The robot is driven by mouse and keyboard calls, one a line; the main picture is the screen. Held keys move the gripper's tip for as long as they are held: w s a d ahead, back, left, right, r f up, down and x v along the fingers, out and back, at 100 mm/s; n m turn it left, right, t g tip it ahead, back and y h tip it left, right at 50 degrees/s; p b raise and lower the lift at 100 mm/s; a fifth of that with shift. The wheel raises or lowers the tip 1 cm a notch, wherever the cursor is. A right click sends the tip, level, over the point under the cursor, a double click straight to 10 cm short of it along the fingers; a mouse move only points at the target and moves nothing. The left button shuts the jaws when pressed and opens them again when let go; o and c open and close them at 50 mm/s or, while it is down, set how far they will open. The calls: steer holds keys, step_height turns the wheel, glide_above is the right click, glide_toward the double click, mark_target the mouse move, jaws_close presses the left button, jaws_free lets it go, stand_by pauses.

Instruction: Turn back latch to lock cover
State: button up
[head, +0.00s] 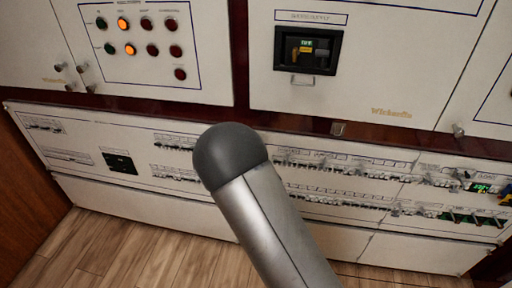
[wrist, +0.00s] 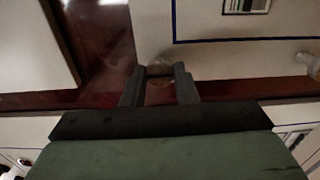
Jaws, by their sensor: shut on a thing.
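In the wrist view my gripper (wrist: 159,84) has its two dark fingers close together, on either side of a small round metallic latch (wrist: 160,69). The latch sits at the dark red strip, by the edge of a white panel. The fingers are shut on it, but they partly hide it, and how far it is turned is unclear. In the head view my grey arm link stands in front of the panels, and my gripper cannot be made out there. The long white lower cover (head: 75,140) with rows of breakers runs below the red strip in the head view.
A second metallic knob (wrist: 309,62) is at the right of the wrist view. A small metal latch (head: 338,129) sits on the strip right of my arm. White upper panels carry lights, buttons and a dark display (head: 307,50). Wooden floor (head: 120,250) lies below.

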steer(key=o, duration=1)
steer(key=shift+s, duration=0.1)
steer(key=s, duration=0.5)
steer(key=s+a, duration=0.1)
steer(key=s, duration=0.5)
steer(key=s+a, duration=0.1)
steer(key=s, duration=0.5)
steer(key=shift+a, duration=0.25)
